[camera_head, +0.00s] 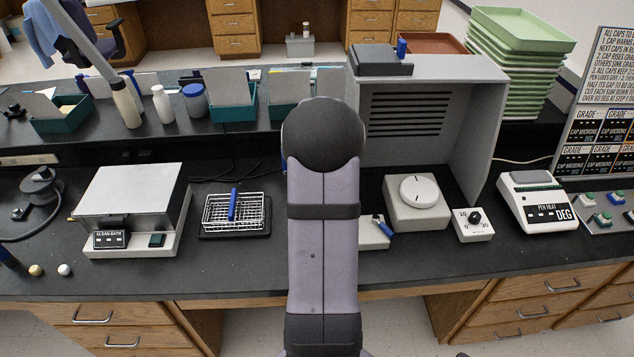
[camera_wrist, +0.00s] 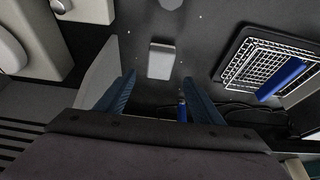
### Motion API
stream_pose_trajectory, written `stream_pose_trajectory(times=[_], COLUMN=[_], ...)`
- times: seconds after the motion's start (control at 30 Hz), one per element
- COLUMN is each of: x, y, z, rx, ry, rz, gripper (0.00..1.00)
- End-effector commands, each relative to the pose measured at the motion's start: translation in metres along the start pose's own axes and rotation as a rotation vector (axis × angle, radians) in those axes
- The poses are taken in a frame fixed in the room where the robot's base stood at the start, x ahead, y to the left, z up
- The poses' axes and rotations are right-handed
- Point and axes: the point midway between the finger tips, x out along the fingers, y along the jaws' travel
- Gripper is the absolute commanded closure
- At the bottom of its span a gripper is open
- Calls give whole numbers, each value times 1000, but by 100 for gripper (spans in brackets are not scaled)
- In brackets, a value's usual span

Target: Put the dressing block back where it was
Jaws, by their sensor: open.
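A small pale grey block (camera_wrist: 161,61), which looks like the dressing block, lies on the dark bench in the wrist view. My gripper (camera_wrist: 158,77) is open, with its two blue fingers apart and the block seen between and just beyond their tips. The fingers do not visibly touch it; the height gap is hard to judge. In the head view my arm covers both the gripper and the block.
A wire rack (camera_head: 233,211) with a blue rod stands left of my arm. Right of it are a small white box (camera_head: 374,236) with a blue-handled tool, a dial unit (camera_head: 416,204) and a grey hood (camera_head: 480,140). A slim blue item (camera_wrist: 182,108) shows between my fingers.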

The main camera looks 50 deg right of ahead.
Motion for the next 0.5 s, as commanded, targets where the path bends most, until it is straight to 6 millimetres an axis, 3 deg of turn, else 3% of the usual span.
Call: stream_pose_trajectory(times=[0.2,0.5], x=[-28,-41], y=[0,0], z=[0,1], rx=[0,0], ry=[1,-2], rz=[0,0], gripper=[39,39])
